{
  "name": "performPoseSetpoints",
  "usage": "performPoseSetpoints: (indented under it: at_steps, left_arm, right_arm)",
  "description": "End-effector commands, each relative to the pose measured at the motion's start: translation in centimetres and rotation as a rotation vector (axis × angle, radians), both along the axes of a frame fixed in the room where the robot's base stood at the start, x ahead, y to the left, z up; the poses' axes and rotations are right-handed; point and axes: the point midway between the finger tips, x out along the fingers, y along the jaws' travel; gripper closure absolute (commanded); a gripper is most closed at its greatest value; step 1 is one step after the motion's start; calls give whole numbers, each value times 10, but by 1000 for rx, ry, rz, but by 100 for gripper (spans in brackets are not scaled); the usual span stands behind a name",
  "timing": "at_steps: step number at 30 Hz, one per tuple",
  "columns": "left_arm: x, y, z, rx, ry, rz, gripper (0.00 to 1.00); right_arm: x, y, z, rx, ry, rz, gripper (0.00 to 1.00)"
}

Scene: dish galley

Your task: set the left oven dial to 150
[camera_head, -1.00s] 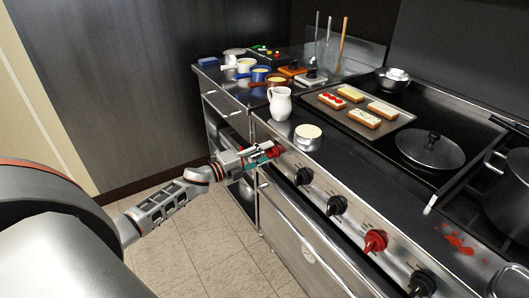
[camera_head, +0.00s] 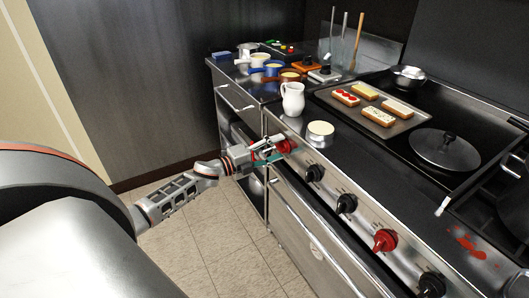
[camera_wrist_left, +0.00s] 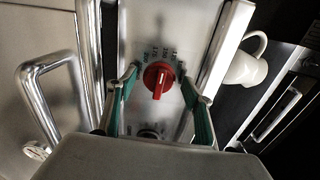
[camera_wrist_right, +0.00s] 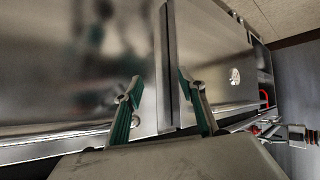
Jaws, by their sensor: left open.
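The left oven dial (camera_head: 285,146) is a red knob at the far left end of the steel oven front. In the left wrist view the red dial (camera_wrist_left: 158,80) sits between my left fingers, its grip bar near upright in the picture.
Black dials (camera_head: 346,204) and another red dial (camera_head: 385,240) line the same panel. An oven handle bar (camera_head: 318,232) runs below. A white jug (camera_head: 292,98) and a round pale-topped pot (camera_head: 320,130) stand on the counter above. The floor at left is clear.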

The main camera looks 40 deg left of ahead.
Motion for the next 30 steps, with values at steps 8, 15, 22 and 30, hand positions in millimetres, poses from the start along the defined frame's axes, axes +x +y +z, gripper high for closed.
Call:
performPoseSetpoints:
  at_steps: [8, 15, 22, 30]
  left_arm:
    - [-41, 17, -2, 3, 4, 0, 49]
    - [-79, 33, -1, 2, 2, 0, 49]
    - [-101, 42, 0, 0, 1, 0, 49]
    - [-106, 44, 1, 1, -2, 0, 49]
  right_arm:
    - [0, 1, 0, 2, 1, 0, 60]
    - [0, 1, 1, 2, 1, 0, 60]
    - [0, 1, 1, 2, 1, 0, 60]
    - [0, 1, 1, 2, 1, 0, 60]
